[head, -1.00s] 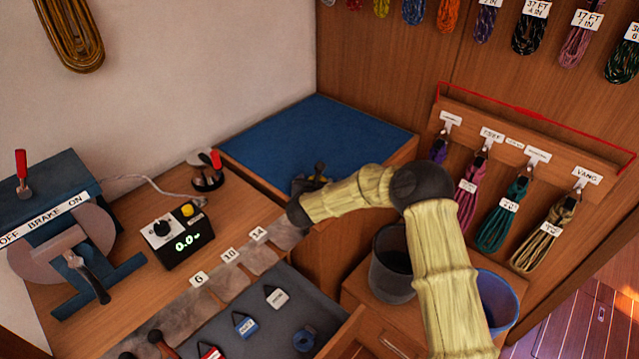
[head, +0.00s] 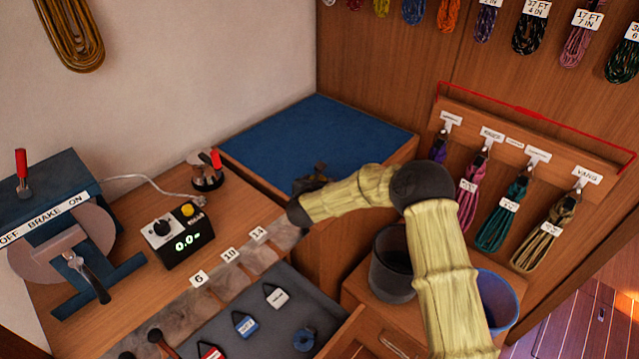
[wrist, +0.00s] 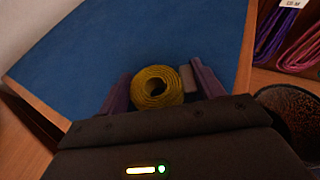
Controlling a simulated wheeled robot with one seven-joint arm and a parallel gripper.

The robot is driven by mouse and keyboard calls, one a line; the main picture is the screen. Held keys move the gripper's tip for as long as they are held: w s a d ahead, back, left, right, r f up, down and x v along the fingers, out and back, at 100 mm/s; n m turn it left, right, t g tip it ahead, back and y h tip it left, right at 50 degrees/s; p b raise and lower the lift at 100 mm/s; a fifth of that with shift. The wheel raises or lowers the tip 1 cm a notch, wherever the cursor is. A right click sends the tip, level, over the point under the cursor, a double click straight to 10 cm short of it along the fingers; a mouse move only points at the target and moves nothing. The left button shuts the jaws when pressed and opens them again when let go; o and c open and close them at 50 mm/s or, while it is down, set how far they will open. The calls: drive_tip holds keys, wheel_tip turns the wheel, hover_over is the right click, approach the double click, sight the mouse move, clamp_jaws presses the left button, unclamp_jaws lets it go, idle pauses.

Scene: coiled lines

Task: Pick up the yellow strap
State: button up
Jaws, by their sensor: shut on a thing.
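The yellow strap (wrist: 157,87) is a round coil with an open centre. In the wrist view it sits between the two purple fingers of my gripper (wrist: 158,88), which is shut on it. The blue mat (wrist: 90,60) spreads out behind and around the coil; I cannot tell whether the coil still touches it. In the head view my gripper (head: 312,180) is at the front edge of the blue-topped counter, and the strap is hidden there.
A dark bin (head: 392,265) and a blue bin (head: 497,300) stand right of the counter. Labelled rope coils hang on a wooden rack (head: 530,150). An open drawer (head: 250,325) holds small tagged items at the front. A control box (head: 178,235) is on the left bench.

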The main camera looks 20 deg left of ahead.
wheel_tip(320, 180, up, 10)
drive_tip(key=shift+b, duration=0.45)
idle(0.4)
